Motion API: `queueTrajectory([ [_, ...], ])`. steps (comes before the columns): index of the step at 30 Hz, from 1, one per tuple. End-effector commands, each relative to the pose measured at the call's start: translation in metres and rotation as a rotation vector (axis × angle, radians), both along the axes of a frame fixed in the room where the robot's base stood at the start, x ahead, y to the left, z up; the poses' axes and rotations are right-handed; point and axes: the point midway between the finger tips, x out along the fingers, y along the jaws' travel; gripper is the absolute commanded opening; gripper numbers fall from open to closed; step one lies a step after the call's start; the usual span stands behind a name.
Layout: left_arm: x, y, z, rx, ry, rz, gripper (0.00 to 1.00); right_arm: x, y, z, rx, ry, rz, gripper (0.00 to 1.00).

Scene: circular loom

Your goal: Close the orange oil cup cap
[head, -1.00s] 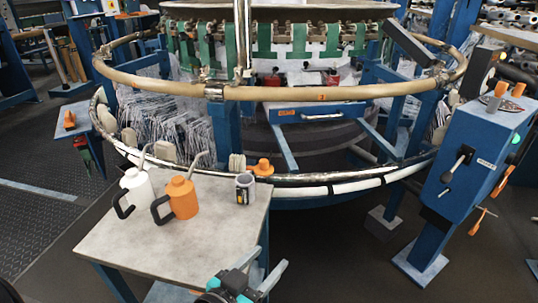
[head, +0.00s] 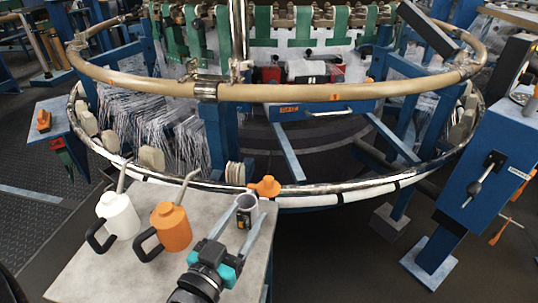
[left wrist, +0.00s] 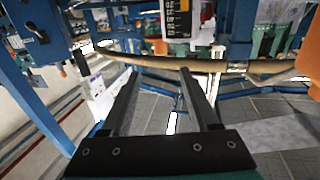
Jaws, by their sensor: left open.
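The orange cap (head: 265,186) sits at the loom's lower rim, just past the back right corner of the small table. It is a low disc with a knob on top; its seat and how far it is shut cannot be told. My left gripper (head: 257,203) reaches up from the bottom of the head view. Its fingers are apart with their tips just short of the cap in the picture; I see no contact. In the left wrist view the two dark fingers (left wrist: 157,75) are spread and empty. I cannot pick out the cap there. My right gripper is not in view.
On the table (head: 85,275) stand a white oil can (head: 120,215), an orange oil can (head: 172,228) and a small labelled tin (head: 245,213) close to my left fingers. The loom's tan upper ring (head: 290,93) spans above. A blue control post (head: 480,165) stands at right.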

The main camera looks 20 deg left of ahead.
Motion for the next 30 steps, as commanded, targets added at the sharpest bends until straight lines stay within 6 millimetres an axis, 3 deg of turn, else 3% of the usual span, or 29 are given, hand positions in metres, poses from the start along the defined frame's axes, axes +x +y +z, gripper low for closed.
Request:
queueTrajectory([
  [10, 0.017, 0.000, -0.001, -0.001, -0.003, 0.001, 0.61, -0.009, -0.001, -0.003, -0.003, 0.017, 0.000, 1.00],
  [30, 0.107, 0.003, -0.001, -0.001, -0.004, 0.001, 0.61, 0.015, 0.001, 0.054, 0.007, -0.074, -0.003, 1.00],
])
